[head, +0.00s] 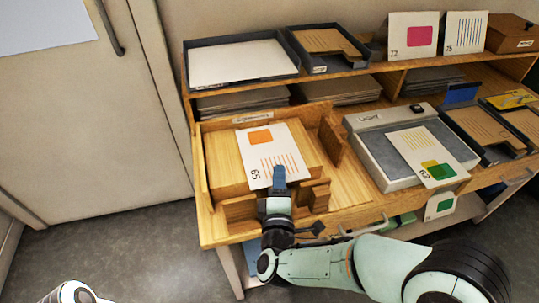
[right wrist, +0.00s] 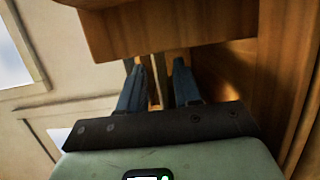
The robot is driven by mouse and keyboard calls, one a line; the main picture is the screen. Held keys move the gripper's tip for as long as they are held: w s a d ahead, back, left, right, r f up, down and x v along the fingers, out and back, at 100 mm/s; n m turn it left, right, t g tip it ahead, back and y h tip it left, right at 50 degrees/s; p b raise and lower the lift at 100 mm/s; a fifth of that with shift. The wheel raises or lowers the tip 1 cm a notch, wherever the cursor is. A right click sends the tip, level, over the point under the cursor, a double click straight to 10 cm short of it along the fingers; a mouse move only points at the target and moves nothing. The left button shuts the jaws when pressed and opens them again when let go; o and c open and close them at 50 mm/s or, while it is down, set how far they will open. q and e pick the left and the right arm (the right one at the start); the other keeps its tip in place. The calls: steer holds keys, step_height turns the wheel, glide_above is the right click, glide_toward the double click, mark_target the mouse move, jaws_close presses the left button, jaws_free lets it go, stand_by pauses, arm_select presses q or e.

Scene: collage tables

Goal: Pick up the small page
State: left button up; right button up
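Another page (head: 420,150), with green and yellow squares, lies on the light box (head: 375,165). A small page with a green square (head: 439,206) shows below it. My left gripper is out of view.
The shelf behind holds a dark tray with a white sheet (head: 240,62), a tray with brown board (head: 327,42), and standing cards 72 (head: 412,36) and 75 (head: 465,32). Wooden blocks (head: 320,195) sit close right of my gripper. Floor at the left is clear.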

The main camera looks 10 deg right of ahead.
steer(key=shift+w+d, duration=0.15)
steer(key=shift+w, duration=0.1)
steer(key=shift+c, duration=0.3)
jaws_close()
